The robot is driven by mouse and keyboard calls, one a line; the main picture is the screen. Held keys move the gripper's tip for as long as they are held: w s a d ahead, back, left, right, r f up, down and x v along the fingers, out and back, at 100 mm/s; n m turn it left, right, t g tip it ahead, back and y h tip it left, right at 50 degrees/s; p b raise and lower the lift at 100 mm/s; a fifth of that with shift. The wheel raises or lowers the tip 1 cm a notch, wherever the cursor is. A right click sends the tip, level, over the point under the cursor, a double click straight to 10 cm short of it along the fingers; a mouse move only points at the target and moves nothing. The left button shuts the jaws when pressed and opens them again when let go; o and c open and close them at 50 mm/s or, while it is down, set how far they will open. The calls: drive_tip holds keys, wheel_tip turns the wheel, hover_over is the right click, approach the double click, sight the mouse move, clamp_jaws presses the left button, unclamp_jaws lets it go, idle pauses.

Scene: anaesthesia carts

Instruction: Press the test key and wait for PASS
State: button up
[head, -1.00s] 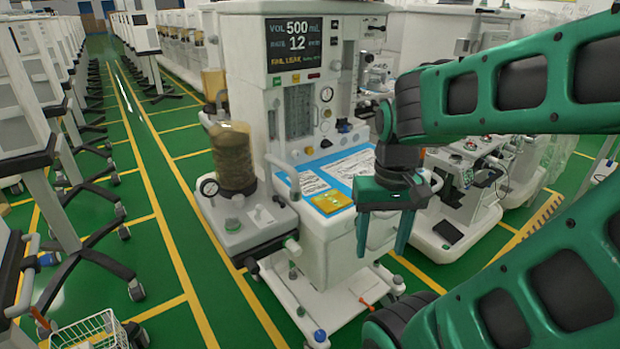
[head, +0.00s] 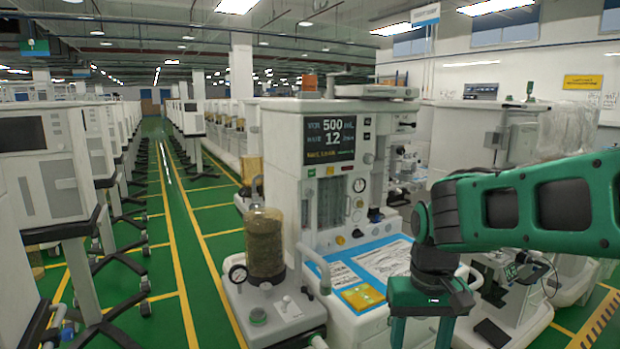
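The anaesthesia cart (head: 280,165) stands in the middle of the head view. Its dark screen (head: 329,139) reads 500 and 12 in large figures, with a smaller yellow line under them that is hard to read. Green and orange marks sit just below the screen. I cannot tell which control is the test key. My gripper (head: 420,335) is in front of the cart's right side, pointing down, apart from the screen. Its two fingers are spread, with nothing seen between them; their tips are cut off by the bottom edge.
Rows of other carts stand left and right. A green aisle (head: 185,230) with yellow lines runs along the left.

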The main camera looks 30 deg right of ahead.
clamp_jaws()
idle(1.5)
